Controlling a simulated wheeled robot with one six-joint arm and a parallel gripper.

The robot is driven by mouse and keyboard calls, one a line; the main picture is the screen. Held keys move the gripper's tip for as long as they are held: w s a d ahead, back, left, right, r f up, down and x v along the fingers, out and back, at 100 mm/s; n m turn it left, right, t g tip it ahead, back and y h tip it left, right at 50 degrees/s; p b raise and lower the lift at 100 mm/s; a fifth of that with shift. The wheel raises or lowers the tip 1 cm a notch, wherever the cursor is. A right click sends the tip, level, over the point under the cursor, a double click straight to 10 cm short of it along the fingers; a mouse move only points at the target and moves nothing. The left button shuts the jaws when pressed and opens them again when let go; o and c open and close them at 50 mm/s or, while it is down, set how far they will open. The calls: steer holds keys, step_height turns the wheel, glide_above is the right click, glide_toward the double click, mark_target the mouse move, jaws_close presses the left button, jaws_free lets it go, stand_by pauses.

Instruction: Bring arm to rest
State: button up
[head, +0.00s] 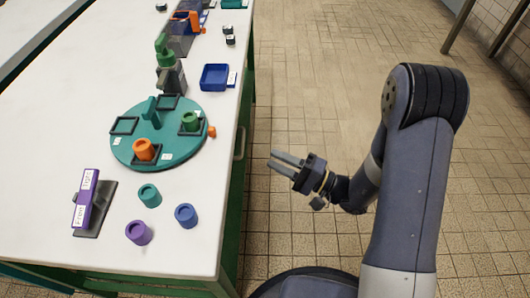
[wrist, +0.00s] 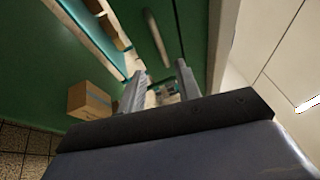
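My gripper (head: 287,162) is over the tiled floor to the right of the workbench in the head view, clear of the bench edge. Its two grey fingers are parallel with a narrow gap between them, and nothing shows in the gap. In the wrist view the fingers (wrist: 158,90) stand apart with a gap between them, pointing along the green cabinet side. My arm comes from the lower right and bends back toward the bench.
The white workbench (head: 60,130) holds a teal turntable (head: 178,150) with orange and green cylinders, loose cylinders, a blue tray (head: 215,77) and a purple block (head: 86,200). A cardboard box (wrist: 89,100) shows in the wrist view. The tiled floor (head: 310,60) beyond my gripper is clear.

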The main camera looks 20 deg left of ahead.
steer(key=shift+s+d+f, duration=0.1)
steer(key=shift+d, duration=0.5)
steer(key=shift+a, duration=0.1)
steer(key=w+x, duration=0.1)
steer(key=x, duration=0.7)
steer(key=shift+a, duration=0.15)
stand_by(0.4)
